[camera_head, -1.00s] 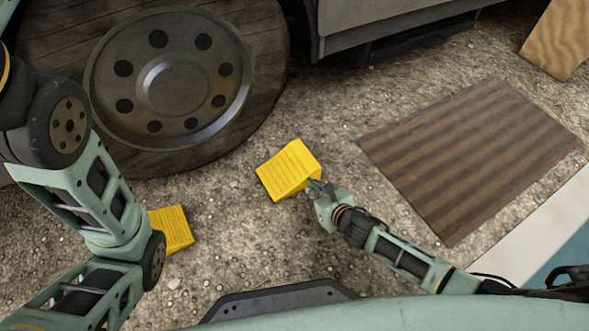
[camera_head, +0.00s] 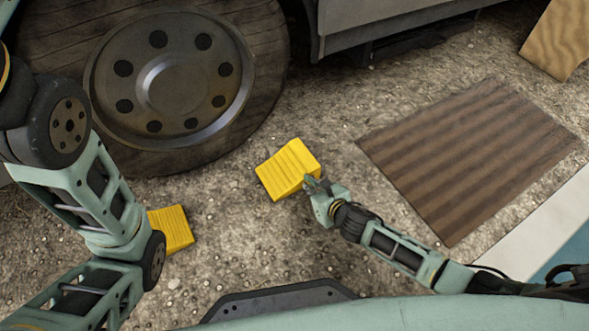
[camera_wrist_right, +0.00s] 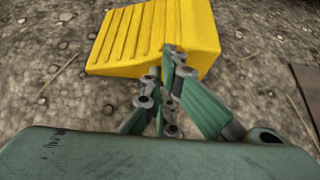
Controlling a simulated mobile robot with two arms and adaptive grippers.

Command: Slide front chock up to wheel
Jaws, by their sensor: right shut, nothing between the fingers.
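A yellow ridged wedge chock (camera_head: 288,169) lies on the gravel to the right of the wheel (camera_head: 170,85), with a gap of bare ground between them. My right gripper (camera_head: 310,183) is shut, with nothing between its fingers. Its fingertips are at the chock's right end, close to or touching it. In the right wrist view the chock (camera_wrist_right: 150,35) is just ahead of the shut fingertips (camera_wrist_right: 172,55). A second yellow chock (camera_head: 172,228) lies below the wheel, partly hidden by my left arm. My left gripper is out of the picture.
A brown ribbed mat (camera_head: 470,155) lies flat on the ground to the right. The van's lower body (camera_head: 390,22) overhangs at the top. A wooden board (camera_head: 560,38) is at the top right. Gravel between the chock and the tyre is clear.

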